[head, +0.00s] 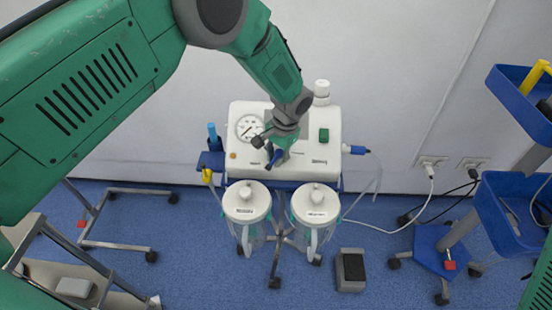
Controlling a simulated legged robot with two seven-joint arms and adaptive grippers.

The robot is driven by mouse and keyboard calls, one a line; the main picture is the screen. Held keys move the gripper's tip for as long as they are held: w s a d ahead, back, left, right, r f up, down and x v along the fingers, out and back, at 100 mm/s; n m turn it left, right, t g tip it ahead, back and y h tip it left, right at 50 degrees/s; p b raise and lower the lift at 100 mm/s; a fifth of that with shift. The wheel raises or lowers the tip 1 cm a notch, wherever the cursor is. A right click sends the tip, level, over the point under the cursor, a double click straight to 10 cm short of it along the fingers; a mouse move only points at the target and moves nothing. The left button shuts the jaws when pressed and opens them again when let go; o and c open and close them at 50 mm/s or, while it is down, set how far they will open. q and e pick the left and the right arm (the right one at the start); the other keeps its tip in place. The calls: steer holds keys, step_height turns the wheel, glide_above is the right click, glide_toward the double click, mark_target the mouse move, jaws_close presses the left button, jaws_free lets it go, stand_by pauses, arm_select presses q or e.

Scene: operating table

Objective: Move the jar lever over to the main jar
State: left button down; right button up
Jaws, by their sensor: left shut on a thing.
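A white suction unit (240,158) with a round gauge (249,127) stands against the wall. The blue jar lever (275,159) is on its front panel, its visible end tilted down and to the left. My left gripper (272,144) reaches down from above and is shut on the lever, hiding part of it. Two clear jars with white lids hang in front, a left jar (246,197) and a right jar (316,197). The lid labels are too small to read surely, so I cannot tell which is the main jar. My right gripper is not in view.
A blue trolley (497,215) stands at the right. A black and grey foot pedal (351,268) lies on the blue floor (200,240). A tube and cables run from the unit to the right, towards wall sockets (432,162). A metal frame stands at the left.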

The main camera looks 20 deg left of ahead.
arm_select(q)
steer(key=shift+w+d+r, duration=0.1)
steer(key=shift+w+r, duration=0.25)
steer(key=shift+w, duration=0.15)
steer(key=c, duration=1.6)
jaws_free()
steer(key=shift+d, duration=0.1)
steer(key=shift+d+f, duration=0.1)
steer(key=shift+f, duration=0.05)
steer(key=shift+s, duration=0.1)
steer(key=shift+s, duration=0.1)
step_height(320, 180, up, 12)
steer(key=d, duration=0.2)
steer(key=shift+f, duration=0.25)
